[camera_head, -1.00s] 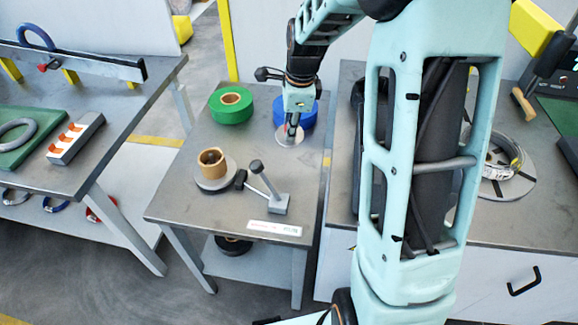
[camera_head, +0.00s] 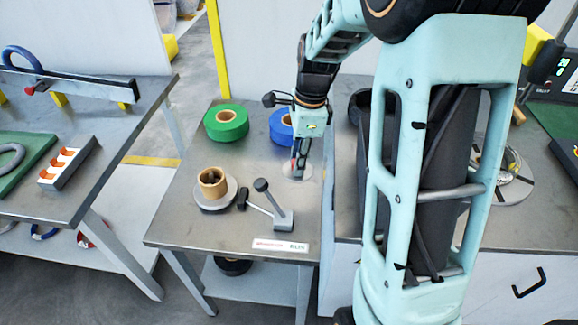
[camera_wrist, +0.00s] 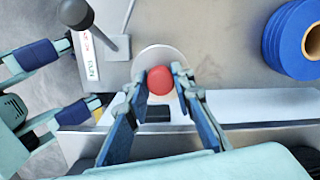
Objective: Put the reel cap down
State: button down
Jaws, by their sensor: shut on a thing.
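The reel cap is a pale round disc (camera_head: 296,172) with a red knob. It is at the right side of the small grey table (camera_head: 190,228), in front of the blue roll (camera_head: 281,126). My gripper (camera_head: 298,170) points down over the disc. In the wrist view, my gripper (camera_wrist: 158,84) is shut on the red knob (camera_wrist: 160,81), and part of the disc (camera_wrist: 156,54) shows behind it. The disc lies flat on the tabletop or just above it; I cannot tell which.
A green roll (camera_head: 226,122) stands at the back left of the table. A brown core (camera_head: 212,182) sits on a grey round base. A lever tool (camera_head: 278,217) stands near the front, beside a white label (camera_head: 280,245). The table's right edge is close to the cap.

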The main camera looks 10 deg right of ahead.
jog(key=w+f, duration=0.6)
jog(key=w, duration=0.1)
jog(key=shift+a+f, duration=0.25)
jog(key=shift+f, duration=0.15)
jog(key=shift+w+f+b, duration=0.15)
jog(key=shift+f+b, duration=0.2)
jog(key=shift+f, duration=1.25)
jog(key=shift+f, duration=0.15)
jog(key=c, duration=1.7)
grip_release()
jog(key=shift+o, duration=0.2)
notch_tip(320, 180, up, 12)
jog(key=d+p, duration=0.1)
jog(key=shift+s+d, duration=0.15)
jog(key=shift+s, duration=0.1)
